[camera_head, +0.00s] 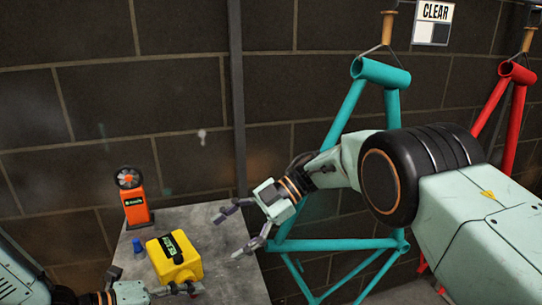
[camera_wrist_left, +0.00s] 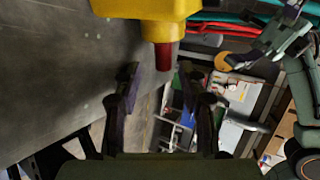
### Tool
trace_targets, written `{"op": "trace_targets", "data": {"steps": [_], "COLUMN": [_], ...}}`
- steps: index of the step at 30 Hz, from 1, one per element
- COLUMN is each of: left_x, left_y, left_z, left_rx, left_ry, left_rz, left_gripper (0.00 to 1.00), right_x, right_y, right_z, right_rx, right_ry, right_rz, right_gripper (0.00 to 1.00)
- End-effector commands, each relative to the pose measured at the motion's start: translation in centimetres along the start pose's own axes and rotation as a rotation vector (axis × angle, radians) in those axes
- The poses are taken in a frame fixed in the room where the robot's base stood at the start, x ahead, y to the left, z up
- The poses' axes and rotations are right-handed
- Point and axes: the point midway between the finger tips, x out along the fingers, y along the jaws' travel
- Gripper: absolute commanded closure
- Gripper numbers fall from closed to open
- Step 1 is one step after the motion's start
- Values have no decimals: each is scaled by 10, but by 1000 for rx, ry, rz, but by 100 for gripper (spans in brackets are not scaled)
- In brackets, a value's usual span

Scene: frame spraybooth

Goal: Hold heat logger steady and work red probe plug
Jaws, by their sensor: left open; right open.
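The heat logger is a yellow box (camera_head: 176,262) with a dark label, on the grey table's front part in the head view. It also shows at the top of the left wrist view (camera_wrist_left: 145,8). The red probe plug (camera_wrist_left: 163,54) sticks out of the yellow box in the left wrist view. My left gripper (camera_wrist_left: 158,74) is open, its two fingers apart on either side of the plug's line, with the plug's end near fingertip level and no clear contact. My right gripper (camera_head: 231,234) is open and empty, right of the logger and apart from it.
An orange device with a round fan (camera_head: 135,196) stands at the table's back left. A small blue piece (camera_head: 137,245) lies by the logger. The grey table (camera_head: 195,222) is bare between them. Teal (camera_head: 346,112) and red (camera_head: 505,105) frames hang at right.

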Motion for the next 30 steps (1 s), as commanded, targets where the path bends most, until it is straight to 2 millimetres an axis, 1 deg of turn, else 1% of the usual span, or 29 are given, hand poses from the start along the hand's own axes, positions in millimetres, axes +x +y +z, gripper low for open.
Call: {"op": "trace_targets", "data": {"steps": [1, 3, 8, 14, 18, 23, 30], "left_x": [0, 0, 0, 0, 0, 0, 0], "left_y": [0, 0, 0, 0, 0, 0, 0], "left_z": [0, 0, 0, 0, 0, 0, 0], "left_rx": [0, 0, 0, 0, 0, 0, 0], "left_ry": [0, 0, 0, 0, 0, 0, 0], "left_rz": [0, 0, 0, 0, 0, 0, 0], "left_gripper": [59, 59, 59, 59, 59, 59, 59], "right_x": [-10, -17, -15, -21, -25, -30, -35], "right_y": [1, -2, -4, -12, -20, -32, -57], "right_z": [0, 3, 26, 58, 80, 102, 135], "right_rx": [-1, 14, 119, 257, 352, 452, 605], "right_ry": [-1, 7, 56, 79, 80, 69, 39], "right_rz": [3, 17, 179, 367, 477, 582, 714], "right_gripper": [25, 25, 25, 25, 25, 25, 25]}}
